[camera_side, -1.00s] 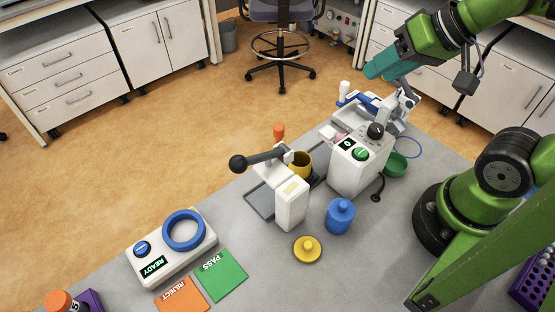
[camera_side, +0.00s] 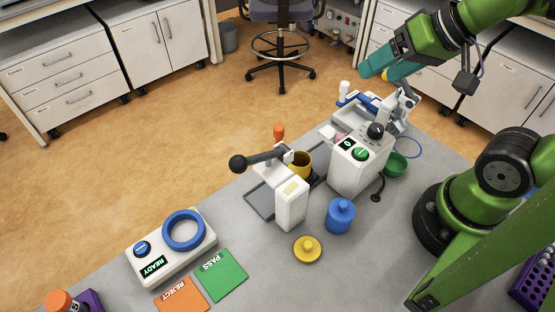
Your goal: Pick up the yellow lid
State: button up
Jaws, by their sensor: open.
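The yellow lid (camera_side: 307,249) is a flat round disc with a small knob on top. It lies on the grey table in front of the white lever press, to the lower left of the blue knobbed container. My gripper (camera_side: 372,72) has teal fingers and is up at the top right, above the far end of the table. It is open, with nothing seen between its fingers. It is far from the lid, well above and behind it.
A blue knobbed container (camera_side: 340,216) stands close to the lid. The lever press (camera_side: 291,204) with a yellow cup (camera_side: 300,163) is behind it. Green PASS (camera_side: 221,276) and orange REJECT (camera_side: 183,296) mats lie left.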

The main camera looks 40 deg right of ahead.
jog(key=a+f+n+g, duration=0.4)
jog(key=a+n+g, duration=0.1)
jog(key=a, duration=0.8)
jog(key=n+g+h, duration=0.1)
jog(key=g+h, duration=0.1)
send_over(308, 244)
notch_tip(308, 244, down, 4)
jog(key=r, duration=0.1)
notch_tip(308, 244, down, 12)
jog(key=shift+w+a+r, duration=0.1)
jog(key=shift+w+r, duration=0.05)
jog(key=shift+r, duration=0.05)
jog(key=shift+s+f, duration=0.2)
jog(key=shift+f, duration=2.4)
jog(key=c, duration=0.8)
